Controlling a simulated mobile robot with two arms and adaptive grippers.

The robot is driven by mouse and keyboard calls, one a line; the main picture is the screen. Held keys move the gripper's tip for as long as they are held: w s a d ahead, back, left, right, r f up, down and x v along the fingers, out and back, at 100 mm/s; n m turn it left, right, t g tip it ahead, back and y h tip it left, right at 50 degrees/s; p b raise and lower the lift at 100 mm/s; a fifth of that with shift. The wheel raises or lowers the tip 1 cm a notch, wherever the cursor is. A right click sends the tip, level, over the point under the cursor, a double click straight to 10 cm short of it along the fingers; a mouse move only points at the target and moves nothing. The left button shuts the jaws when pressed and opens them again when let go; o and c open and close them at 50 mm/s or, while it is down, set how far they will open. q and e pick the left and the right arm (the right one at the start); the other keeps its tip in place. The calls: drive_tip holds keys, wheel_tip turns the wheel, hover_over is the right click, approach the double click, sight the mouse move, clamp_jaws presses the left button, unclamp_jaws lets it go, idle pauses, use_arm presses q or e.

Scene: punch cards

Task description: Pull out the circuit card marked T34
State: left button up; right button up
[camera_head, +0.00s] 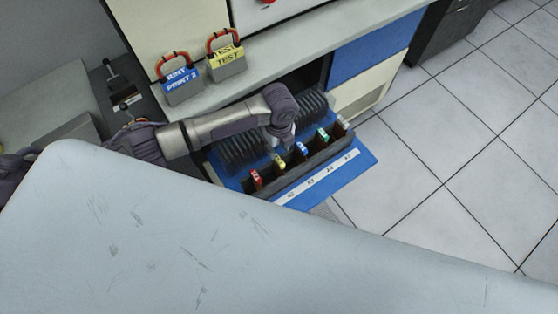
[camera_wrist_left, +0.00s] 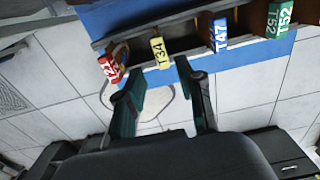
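The yellow circuit card T34 (camera_wrist_left: 158,52) stands in a dark slotted rack (camera_wrist_left: 185,42), with its label facing the left wrist camera. It also shows in the head view as a yellow tab (camera_head: 279,161). My left gripper (camera_wrist_left: 160,72) is open, its two dark green fingers spread and nothing between them. In the wrist view its tips lie just below T34, one to each side; I cannot tell whether they touch it. In the head view the left gripper hangs over the rack, mostly hidden by its wrist. My right gripper is not in view.
Red card T21 (camera_wrist_left: 113,65) stands left of T34; blue T47 (camera_wrist_left: 219,36) and green T52 (camera_wrist_left: 279,20) stand right. The rack sits on a blue pull-out tray (camera_head: 355,165). Blue and yellow handled blocks (camera_head: 181,82) (camera_head: 226,63) stand on the ledge above. Tiled floor lies right.

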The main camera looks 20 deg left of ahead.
sight(279, 160)
use_arm(q)
wheel_tip(279, 160, down, 4)
drive_tip(key=shift+r+b, duration=0.2)
drive_tip(key=shift+b, duration=1.05)
drive_tip(key=shift+f+b, duration=0.5)
drive_tip(key=shift+f, duration=0.8)
drive_tip(key=shift+f+b, duration=0.3)
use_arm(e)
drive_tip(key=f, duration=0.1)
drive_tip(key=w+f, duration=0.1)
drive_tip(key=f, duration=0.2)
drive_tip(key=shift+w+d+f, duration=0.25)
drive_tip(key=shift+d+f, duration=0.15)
use_arm(q)
clamp_jaws()
drive_tip(key=shift+r, duration=0.1)
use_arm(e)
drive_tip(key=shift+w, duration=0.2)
use_arm(q)
drive_tip(key=shift+r, duration=0.1)
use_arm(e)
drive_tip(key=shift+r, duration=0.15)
